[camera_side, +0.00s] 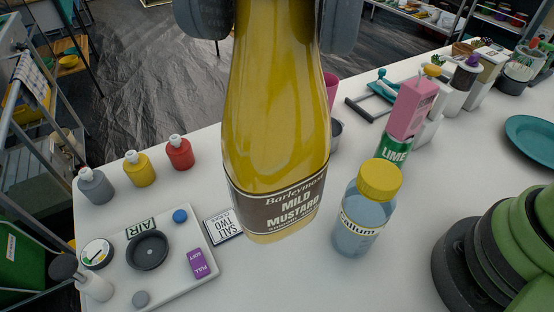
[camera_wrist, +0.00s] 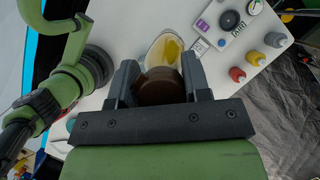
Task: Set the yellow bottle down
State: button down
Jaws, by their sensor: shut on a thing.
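The yellow bottle (camera_side: 275,110) is a large mustard bottle with a brown label, upright and close to the camera in the side view. My gripper (camera_side: 268,18) is at the top edge of that view, its dark fingers on either side of the bottle's upper part. In the wrist view my gripper (camera_wrist: 160,82) is shut on the bottle near its brown cap (camera_wrist: 160,88), with the yellow body (camera_wrist: 168,50) beyond. Whether the bottle's base touches the table (camera_side: 290,280) or hangs above it, I cannot tell.
A clear bottle with a yellow cap (camera_side: 367,208) stands close on the right. A white tray (camera_side: 188,285) with small items and a salt box (camera_side: 223,226) are at left. Small grey, yellow and red bottles (camera_side: 179,153) line the edge.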

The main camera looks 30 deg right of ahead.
notch_tip(320, 180, down, 21)
jog(key=shift+r, duration=0.2)
dwell(0.7)
jog(key=shift+f, duration=0.15)
jog(key=c, duration=0.6)
grip_release()
